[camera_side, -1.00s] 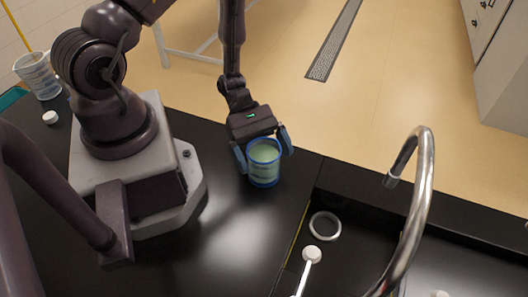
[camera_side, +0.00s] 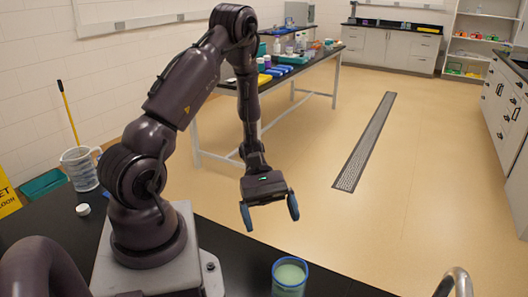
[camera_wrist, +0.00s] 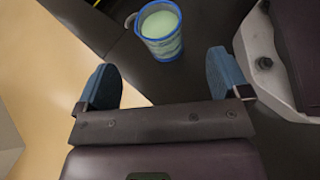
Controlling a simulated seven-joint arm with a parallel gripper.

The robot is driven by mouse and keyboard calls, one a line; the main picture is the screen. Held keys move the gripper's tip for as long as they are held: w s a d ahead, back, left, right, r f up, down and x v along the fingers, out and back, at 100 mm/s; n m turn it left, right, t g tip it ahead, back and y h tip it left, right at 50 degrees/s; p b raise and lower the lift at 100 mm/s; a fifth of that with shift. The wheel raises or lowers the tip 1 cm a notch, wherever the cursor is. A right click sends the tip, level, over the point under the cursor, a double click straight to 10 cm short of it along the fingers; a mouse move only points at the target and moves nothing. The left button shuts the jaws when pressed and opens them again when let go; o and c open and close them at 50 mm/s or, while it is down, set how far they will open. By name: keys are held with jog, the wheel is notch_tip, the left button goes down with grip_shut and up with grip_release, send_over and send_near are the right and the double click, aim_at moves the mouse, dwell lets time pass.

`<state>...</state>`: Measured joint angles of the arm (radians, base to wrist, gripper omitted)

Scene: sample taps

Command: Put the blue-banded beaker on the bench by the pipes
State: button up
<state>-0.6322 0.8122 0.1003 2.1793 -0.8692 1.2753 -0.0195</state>
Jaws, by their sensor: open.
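The blue-banded beaker (camera_side: 289,277) stands upright on the black bench (camera_side: 243,262), holding pale green liquid. Its lower part is cut off by the bottom of the side view. In the wrist view the beaker (camera_wrist: 161,30) shows beyond the fingertips, with blue at its rim and base. My gripper (camera_side: 270,216) is open and empty, clear of the beaker and above it. Its two blue fingers (camera_wrist: 160,72) are spread wide in the wrist view. Only the top of a curved metal pipe (camera_side: 456,281) shows at the lower right.
A clear jug (camera_side: 80,170), a white cap (camera_side: 83,209) and a green tray (camera_side: 43,184) are at the left. Behind is a table with several coloured items (camera_side: 290,58). Open floor (camera_side: 310,180) lies beyond the bench edge.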

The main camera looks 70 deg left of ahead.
jog(key=s+d+r+m+t+y, duration=0.2)
jog(key=r+m+y, duration=0.4)
jog(key=r, duration=0.6)
jog(key=s+d+r+m+t+y, duration=0.1)
jog(key=d+r+m+t+y, duration=0.2)
jog(key=r+m+y, duration=0.3)
jog(key=shift+s+r+m+y, duration=0.4)
jog(key=shift+r+m, duration=2.4)
jog(key=shift+r, duration=0.2)
